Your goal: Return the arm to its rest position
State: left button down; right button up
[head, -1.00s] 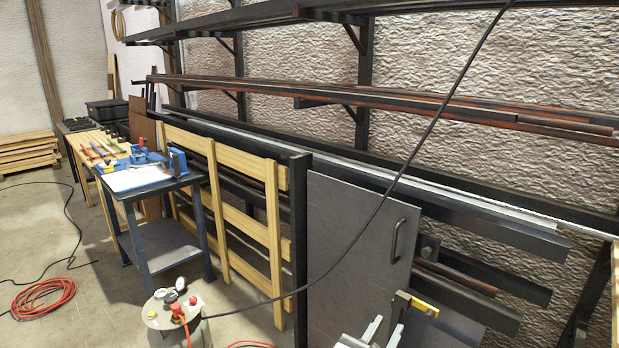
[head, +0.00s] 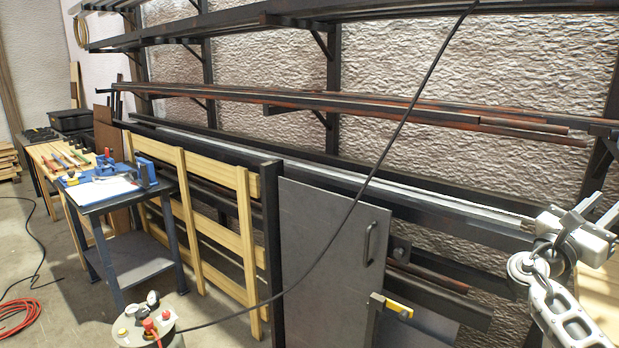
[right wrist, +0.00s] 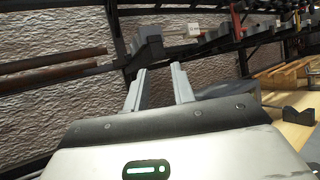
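My right gripper (head: 598,208) is raised at the right edge of the head view, its pale arm coming up from the lower right corner. Its two fingers point up and lie in front of the rack's right end. In the right wrist view the fingers (right wrist: 160,70) stand apart with nothing between them. The textured wall and rack bars show beyond them; I see no contact. My left gripper is not in the head view.
A dark rack with long bars (head: 420,115) runs along the wall. A grey panel with a handle (head: 325,255) leans before it. A small table (head: 140,262), a wooden frame (head: 247,240) and a round canister (head: 150,325) stand left. A black cable (head: 340,220) crosses the view.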

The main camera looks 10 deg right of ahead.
jog(key=s+d+r+m+g+h, duration=0.1)
jog(key=s+d+r+m+g, duration=0.25)
jog(key=d+r, duration=0.2)
jog(key=w+a+f+m+t+y, duration=0.1)
jog(key=w+f+m+t+y, duration=0.2)
jog(key=w+f+t+y, duration=0.65)
jog(key=w+a+f+m+t+y, duration=0.2)
jog(key=w+a+m+t+y, duration=0.3)
jog(key=w+a+m+y, duration=0.45)
jog(key=s+a+f+y, duration=0.2)
jog(key=s+a+f, duration=0.2)
jog(key=a+f, duration=0.6)
jog(key=s+a+f+n+g+y, duration=0.1)
jog(key=s+a+f+y, duration=0.1)
jog(key=s+a+f, duration=0.3)
jog(key=s+a+f+g+y, duration=0.1)
jog(key=s+a+f+g, duration=0.2)
jog(key=f, duration=0.4)
jog(key=s+a+f+m+g+y, duration=0.1)
jog(key=s+a+f, duration=0.3)
jog(key=s+a, duration=0.5)
jog(key=s+a+f+m+y, duration=0.1)
jog(key=s+a+f, duration=0.3)
jog(key=s+a, duration=0.5)
jog(key=s+y, duration=0.1)
jog(key=s, duration=0.5)
jog(key=shift+a+m+g, duration=0.3)
jog(key=shift+a+g, duration=0.05)
jog(key=shift+g, duration=0.05)
jog(key=shift+s, duration=0.1)
